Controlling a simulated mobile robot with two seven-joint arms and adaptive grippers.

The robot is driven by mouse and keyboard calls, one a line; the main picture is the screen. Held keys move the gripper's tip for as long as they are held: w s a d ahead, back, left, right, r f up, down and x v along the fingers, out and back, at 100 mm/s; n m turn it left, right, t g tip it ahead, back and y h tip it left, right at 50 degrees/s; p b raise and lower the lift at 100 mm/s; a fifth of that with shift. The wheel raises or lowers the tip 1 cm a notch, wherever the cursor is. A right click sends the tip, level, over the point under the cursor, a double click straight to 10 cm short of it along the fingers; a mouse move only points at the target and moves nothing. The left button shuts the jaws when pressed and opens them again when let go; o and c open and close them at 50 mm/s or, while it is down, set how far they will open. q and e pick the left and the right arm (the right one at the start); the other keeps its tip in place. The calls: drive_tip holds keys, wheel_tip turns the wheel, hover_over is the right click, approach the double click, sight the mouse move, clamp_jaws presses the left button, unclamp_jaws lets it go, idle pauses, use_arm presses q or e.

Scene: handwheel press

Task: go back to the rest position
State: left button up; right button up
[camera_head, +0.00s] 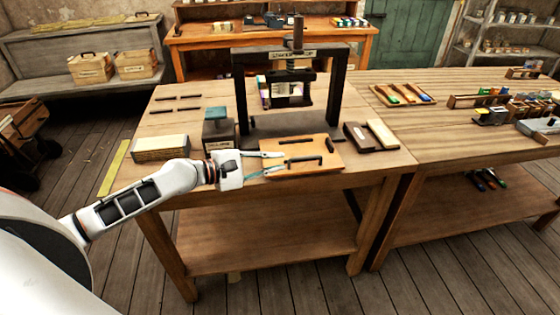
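My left arm comes in from the left, and my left gripper (270,163) is over the left end of a wooden board (332,164), near the front edge of the table. Its two fingers are spread apart with nothing visible between them. Whether the fingers touch the board is not clear. The board carries dark bar-shaped pieces or slots. Just behind it stands the black press (338,90), with an upright screw at its top and a colourful block under its plate. My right gripper is not in view.
A pale block (160,148) and a dark green-grey box (218,130) stand left of the press. Dark and pale blocks (382,133) lie to its right. A second table (450,135) adjoins on the right, with trays and tools. Floor is open in front.

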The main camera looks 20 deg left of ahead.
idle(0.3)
use_arm(q)
drive_tip(key=s+d+f+m+y, duration=0.3)
drive_tip(key=s+d+f+m, duration=0.1)
drive_tip(key=s+f+m, duration=0.6)
drive_tip(key=s+d+f+m+g+y, duration=0.1)
drive_tip(key=s+d+f+m+y, duration=0.2)
drive_tip(key=s+f+m, duration=0.8)
drive_tip(key=s+d+f, duration=0.1)
drive_tip(key=s+f, duration=0.4)
drive_tip(key=shift+y, duration=0.4)
